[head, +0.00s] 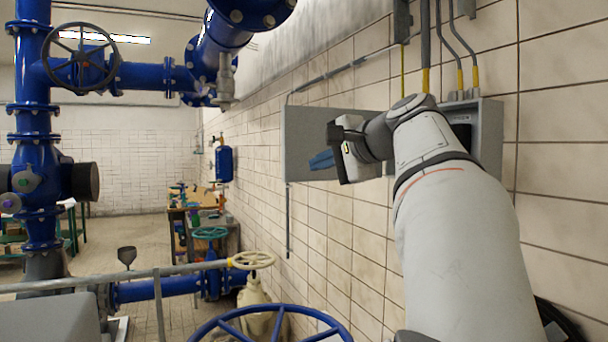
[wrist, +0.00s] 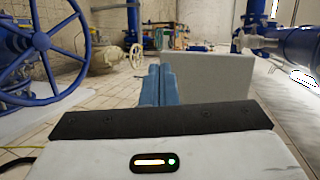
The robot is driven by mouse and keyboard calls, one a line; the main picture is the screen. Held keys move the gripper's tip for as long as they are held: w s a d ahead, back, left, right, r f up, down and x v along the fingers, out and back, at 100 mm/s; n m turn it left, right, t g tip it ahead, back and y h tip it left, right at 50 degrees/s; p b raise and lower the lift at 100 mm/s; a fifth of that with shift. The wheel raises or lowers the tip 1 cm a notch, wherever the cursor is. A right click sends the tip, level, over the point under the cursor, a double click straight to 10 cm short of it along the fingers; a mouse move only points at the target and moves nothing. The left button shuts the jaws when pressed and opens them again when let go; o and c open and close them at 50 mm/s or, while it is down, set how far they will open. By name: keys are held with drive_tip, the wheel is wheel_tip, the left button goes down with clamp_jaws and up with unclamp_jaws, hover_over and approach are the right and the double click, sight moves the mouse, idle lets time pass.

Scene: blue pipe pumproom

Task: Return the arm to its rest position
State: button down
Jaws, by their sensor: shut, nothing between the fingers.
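My arm reaches up along the right side of the head view, to a grey wall box (head: 490,135) with its door (head: 305,125) swung open. My gripper (head: 321,160) is in front of the open door, its blue fingers pointing left. In the wrist view the two blue fingers (wrist: 158,85) lie side by side, shut with nothing between them. A flat grey panel (wrist: 205,80), which looks like the box door, stands just beyond and right of the fingertips. I cannot tell whether they touch it. My wrist hides much of the box's inside.
Conduits (head: 450,45) run up the tiled wall above the box. Blue pipes (head: 35,130) stand at left. A cluttered workbench (head: 200,215) is farther back.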

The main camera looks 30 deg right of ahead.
drive_tip(key=s+a+f+n+g, duration=0.25)
drive_tip(key=a+f, duration=0.35)
drive_tip(key=f, duration=0.4)
drive_tip(key=s+a+f+n+g, duration=0.25)
drive_tip(key=a+f, duration=0.25)
drive_tip(key=f, duration=0.6)
drive_tip(key=s+a+f+n+g+h, duration=0.1)
drive_tip(key=s+a+f+n+g, duration=0.2)
drive_tip(key=f, duration=0.8)
drive_tip(key=s+a+f+n+g+h, duration=0.2)
drive_tip(key=s+f+n, duration=0.5)
drive_tip(key=s+f, duration=0.4)
drive_tip(key=shift+s+a+f+g, duration=0.35)
drive_tip(key=shift+a+f+g, duration=0.2)
drive_tip(key=shift+a, duration=0.1)
drive_tip(key=shift+s, duration=0.1)
